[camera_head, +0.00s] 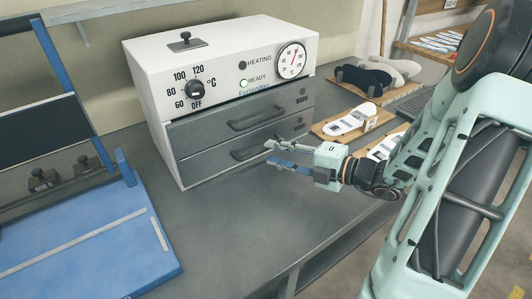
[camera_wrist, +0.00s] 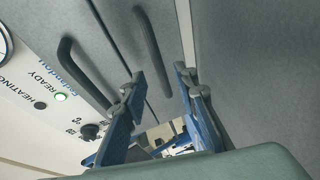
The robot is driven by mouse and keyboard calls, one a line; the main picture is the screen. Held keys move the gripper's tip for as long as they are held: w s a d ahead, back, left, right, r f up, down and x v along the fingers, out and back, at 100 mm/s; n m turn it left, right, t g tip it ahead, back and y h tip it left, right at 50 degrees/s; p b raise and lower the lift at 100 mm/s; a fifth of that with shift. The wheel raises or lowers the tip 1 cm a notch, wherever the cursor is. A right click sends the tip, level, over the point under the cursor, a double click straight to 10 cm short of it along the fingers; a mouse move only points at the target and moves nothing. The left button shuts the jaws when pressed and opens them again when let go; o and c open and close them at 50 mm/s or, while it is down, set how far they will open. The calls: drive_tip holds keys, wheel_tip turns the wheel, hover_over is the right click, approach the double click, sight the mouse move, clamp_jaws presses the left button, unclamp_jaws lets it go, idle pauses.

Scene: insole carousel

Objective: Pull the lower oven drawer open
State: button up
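The white oven (camera_head: 225,60) stands on the grey bench with two dark grey drawers, both shut. The lower drawer (camera_head: 200,164) has a dark bar handle (camera_head: 250,151), also seen in the wrist view (camera_wrist: 150,45). The upper drawer (camera_head: 195,130) has a similar handle (camera_head: 257,117). My gripper (camera_head: 270,154) is at the right end of the lower handle, its blue-grey fingers apart. In the wrist view the fingers (camera_wrist: 159,90) are spread, with the handle's near end in line with the gap between them. Whether they touch it I cannot tell.
A blue fixture (camera_head: 100,255) stands at the left. Wooden boards with white insoles (camera_head: 350,119) and dark shoe forms (camera_head: 363,78) are right of the oven, behind my arm. The grey bench (camera_head: 240,220) in front of the drawers is clear.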

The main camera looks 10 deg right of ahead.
drive_tip(key=shift+x, duration=1.75)
clamp_jaws()
